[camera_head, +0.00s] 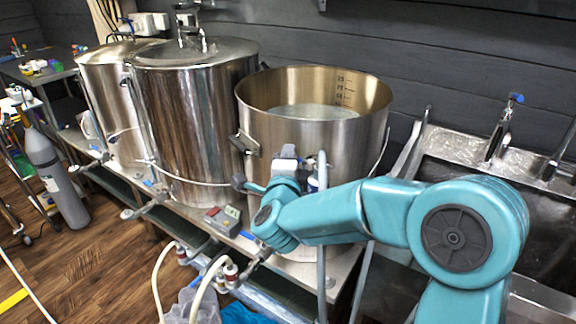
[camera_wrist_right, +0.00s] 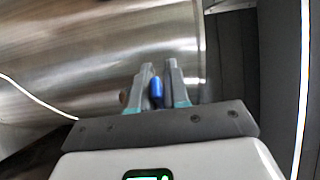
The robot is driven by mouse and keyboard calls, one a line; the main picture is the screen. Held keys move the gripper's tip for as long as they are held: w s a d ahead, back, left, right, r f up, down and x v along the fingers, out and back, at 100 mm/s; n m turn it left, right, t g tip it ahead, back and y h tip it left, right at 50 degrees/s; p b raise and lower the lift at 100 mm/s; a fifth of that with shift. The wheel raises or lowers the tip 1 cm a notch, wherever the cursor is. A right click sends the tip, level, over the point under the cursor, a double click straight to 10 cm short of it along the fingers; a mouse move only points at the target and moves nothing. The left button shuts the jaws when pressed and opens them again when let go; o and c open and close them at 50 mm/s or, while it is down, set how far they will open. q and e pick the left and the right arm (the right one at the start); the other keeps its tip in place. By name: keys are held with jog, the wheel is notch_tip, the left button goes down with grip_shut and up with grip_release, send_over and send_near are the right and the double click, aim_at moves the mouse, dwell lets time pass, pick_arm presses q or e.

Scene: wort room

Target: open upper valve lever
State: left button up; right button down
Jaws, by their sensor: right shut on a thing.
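The open steel kettle (camera_head: 345,135) stands at the right end of the row, its curved wall filling much of the right wrist view (camera_wrist_right: 90,60). My right gripper (camera_head: 287,160) is against the front of this kettle in the head view, its fingers mostly hidden by the wrist. In the right wrist view, my right gripper (camera_wrist_right: 157,88) is shut on the blue valve lever (camera_wrist_right: 156,92), which shows between the fingertips close to the kettle wall. The valve body behind the lever is mostly hidden. My left gripper is not in view.
Two lidded steel kettles (camera_head: 190,110) stand to the left. A control box with buttons (camera_head: 222,217) sits on the stand's edge. Hoses and fittings (camera_head: 205,285) hang low in front. A sink with a tap (camera_head: 500,130) is at the right. A grey gas cylinder (camera_head: 55,180) stands at the left.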

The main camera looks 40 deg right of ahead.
jog(key=shift+s+f+y, duration=0.1)
jog(key=shift+s+y, duration=0.05)
jog(key=shift+y, duration=0.15)
jog(key=c, duration=1.5)
grip_release()
jog(key=shift+r, duration=0.2)
